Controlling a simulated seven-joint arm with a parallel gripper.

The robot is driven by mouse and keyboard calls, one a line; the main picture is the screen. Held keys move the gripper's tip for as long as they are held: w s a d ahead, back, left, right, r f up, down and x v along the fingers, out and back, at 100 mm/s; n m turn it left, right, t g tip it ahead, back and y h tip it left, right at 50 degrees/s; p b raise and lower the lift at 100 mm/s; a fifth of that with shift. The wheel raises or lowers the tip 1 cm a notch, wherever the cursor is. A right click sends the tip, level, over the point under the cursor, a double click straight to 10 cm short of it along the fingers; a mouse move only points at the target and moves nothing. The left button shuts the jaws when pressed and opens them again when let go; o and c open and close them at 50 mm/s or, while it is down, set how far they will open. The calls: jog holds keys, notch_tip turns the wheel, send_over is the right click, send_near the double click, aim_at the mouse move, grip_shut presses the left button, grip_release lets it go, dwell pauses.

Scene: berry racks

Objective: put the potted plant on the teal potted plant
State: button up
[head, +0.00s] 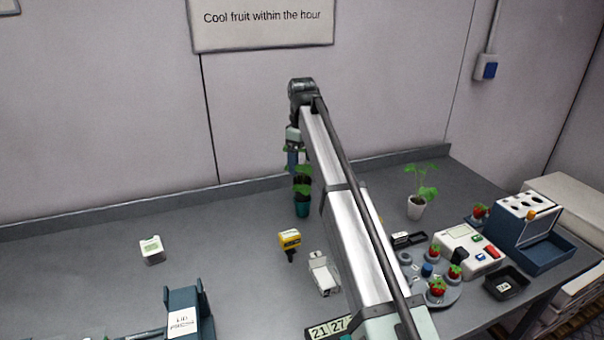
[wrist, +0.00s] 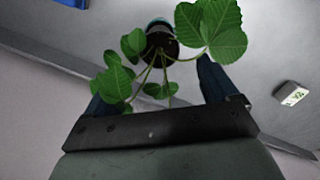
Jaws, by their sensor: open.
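The teal potted plant (head: 302,209) stands upright on the bench, left of my arm. Its green leaves rise around my gripper (head: 295,164), which is above the pot. In the wrist view, the teal pot's rim (wrist: 158,22) and dark soil lie beyond my open gripper (wrist: 157,82), with stems and leaves between and over the fingers. The leaves hide parts of the fingertips. The other potted plant (head: 416,208), green leaves in a white pot, stands on the bench right of my arm, apart from my gripper.
A yellow handheld device (head: 289,240) and a white item (head: 323,275) lie in front of the teal pot. A small white box (head: 152,250) stands to the left. Strawberries on a round grey stand (head: 449,295) and a white machine (head: 465,247) are at right. The back-left bench is clear.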

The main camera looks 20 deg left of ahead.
jog(key=shift+r, duration=1.45)
